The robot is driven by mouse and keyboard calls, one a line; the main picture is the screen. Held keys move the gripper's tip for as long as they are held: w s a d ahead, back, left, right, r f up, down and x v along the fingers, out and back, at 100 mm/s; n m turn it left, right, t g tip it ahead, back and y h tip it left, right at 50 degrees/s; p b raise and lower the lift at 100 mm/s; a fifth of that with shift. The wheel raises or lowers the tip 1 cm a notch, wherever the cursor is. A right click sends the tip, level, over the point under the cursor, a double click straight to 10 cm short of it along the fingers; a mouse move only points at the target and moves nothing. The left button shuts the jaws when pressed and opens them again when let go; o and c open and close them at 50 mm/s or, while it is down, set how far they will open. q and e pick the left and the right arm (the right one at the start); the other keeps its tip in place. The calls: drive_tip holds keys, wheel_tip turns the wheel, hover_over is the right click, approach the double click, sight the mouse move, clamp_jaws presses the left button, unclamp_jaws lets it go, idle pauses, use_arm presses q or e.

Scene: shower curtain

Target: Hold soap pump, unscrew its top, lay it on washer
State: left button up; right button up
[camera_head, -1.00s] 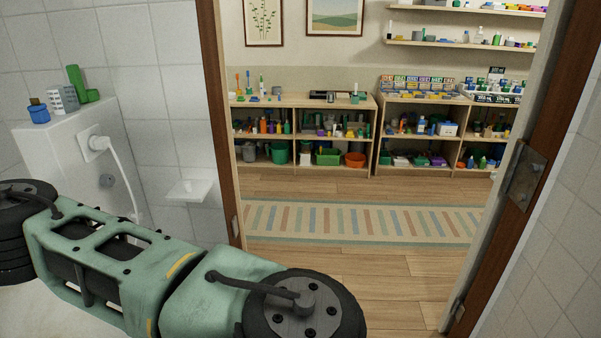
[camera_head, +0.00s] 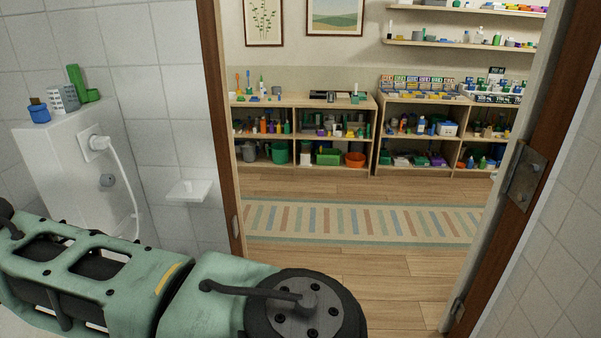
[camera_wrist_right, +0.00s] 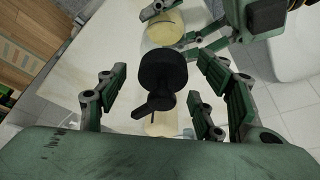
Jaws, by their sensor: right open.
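In the right wrist view a black pump top (camera_wrist_right: 162,72) with a short nozzle pointing down in the picture is seen from above. Pale yellow parts, apparently of the soap pump (camera_wrist_right: 163,124), show below it and above it. My right gripper (camera_wrist_right: 160,98) is open, its green and dark fingers on both sides of the pump top, with gaps. Fingers of my left gripper (camera_wrist_right: 208,42) reach in from the upper right beside the upper yellow part; their grip is unclear. A white surface (camera_wrist_right: 100,55), possibly the washer, lies underneath. The head view shows neither gripper nor pump.
A white soap dish (camera_head: 190,190) is on the tiled wall. An open doorway leads to a striped rug (camera_head: 360,222) and low shelves (camera_head: 305,135).

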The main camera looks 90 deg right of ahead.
drive_tip(key=m+g, duration=0.1)
drive_tip(key=m, duration=0.2)
drive_tip(key=m+g+h, duration=0.1)
drive_tip(key=m, duration=0.2)
drive_tip(key=shift+w+a, duration=0.1)
drive_tip(key=shift+a, duration=0.05)
drive_tip(key=c, duration=1.3)
drive_tip(key=shift+f, duration=0.1)
drive_tip(key=shift+c, duration=0.2)
drive_tip(key=o, duration=0.7)
drive_tip(key=shift+n, duration=0.3)
drive_tip(key=shift+f, duration=0.1)
clamp_jaws()
